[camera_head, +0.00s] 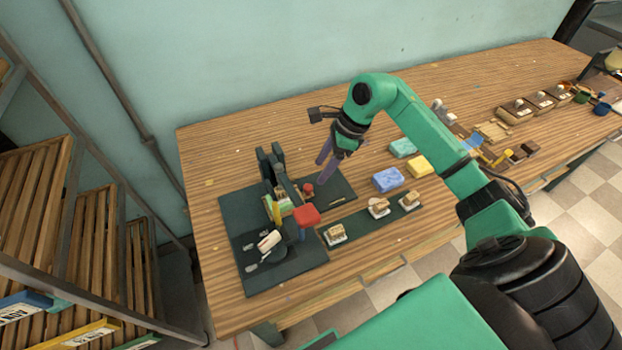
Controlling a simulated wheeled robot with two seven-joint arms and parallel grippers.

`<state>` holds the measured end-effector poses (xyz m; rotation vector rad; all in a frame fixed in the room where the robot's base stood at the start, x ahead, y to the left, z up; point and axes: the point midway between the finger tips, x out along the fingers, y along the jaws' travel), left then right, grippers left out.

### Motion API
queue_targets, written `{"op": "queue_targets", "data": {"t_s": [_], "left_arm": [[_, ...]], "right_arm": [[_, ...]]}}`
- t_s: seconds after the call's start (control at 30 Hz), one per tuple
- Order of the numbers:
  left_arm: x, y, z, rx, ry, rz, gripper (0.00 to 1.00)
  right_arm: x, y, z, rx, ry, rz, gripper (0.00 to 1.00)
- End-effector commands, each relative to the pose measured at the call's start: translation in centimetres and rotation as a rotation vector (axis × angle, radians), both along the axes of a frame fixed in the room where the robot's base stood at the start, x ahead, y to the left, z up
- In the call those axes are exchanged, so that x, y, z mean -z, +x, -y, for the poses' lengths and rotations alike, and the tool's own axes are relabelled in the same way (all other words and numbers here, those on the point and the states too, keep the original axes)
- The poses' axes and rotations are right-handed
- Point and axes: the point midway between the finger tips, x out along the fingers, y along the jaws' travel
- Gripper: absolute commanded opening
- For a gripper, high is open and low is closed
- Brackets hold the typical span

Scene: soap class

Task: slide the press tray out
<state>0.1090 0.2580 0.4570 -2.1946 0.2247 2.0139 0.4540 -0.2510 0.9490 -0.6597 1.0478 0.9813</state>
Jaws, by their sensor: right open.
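A dark press station (278,185) stands on dark mats at the left end of the wooden table. It has dark upright parts, a red block-like top (306,215) and a small red knob (308,188). Small yellow and green pieces (278,207) sit at its middle. I cannot tell which part is the press tray. My right gripper (323,168) has purple fingers and is open, pointing down just right of the press, above the dark mat. I cannot tell whether it touches anything. My left gripper is not in view.
Blue (387,179), yellow (419,166) and teal (403,147) blocks lie right of the mat. Several small soap-like pieces on white dishes line a dark strip (362,222) in front. A white-headed tool (268,241) lies front left. Wooden boxes (515,112) stand far right.

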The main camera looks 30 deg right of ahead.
Motion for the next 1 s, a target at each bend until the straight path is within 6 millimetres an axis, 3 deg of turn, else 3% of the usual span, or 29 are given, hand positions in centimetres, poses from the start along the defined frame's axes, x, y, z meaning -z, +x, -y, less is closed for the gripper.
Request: {"op": "queue_targets", "data": {"t_s": [0.13, 0.3, 0.6, 0.77, 1.0], "left_arm": [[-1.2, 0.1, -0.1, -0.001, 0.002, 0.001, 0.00], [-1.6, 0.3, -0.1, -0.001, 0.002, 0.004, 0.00], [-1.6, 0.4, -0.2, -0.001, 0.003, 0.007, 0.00], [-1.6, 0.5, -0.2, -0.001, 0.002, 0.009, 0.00], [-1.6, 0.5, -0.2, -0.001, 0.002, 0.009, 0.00]], "right_arm": [[3.3, 0.5, -1.5, 0.000, 0.005, -0.004, 0.62], [5.9, 1.0, -2.4, 0.001, 0.004, -0.001, 0.62], [6.5, 1.1, -2.5, 0.000, 0.001, 0.000, 0.62], [6.5, 1.1, -2.5, 0.000, 0.001, 0.000, 0.01], [6.4, 1.1, -2.5, 0.000, 0.002, 0.001, 0.00]]}}
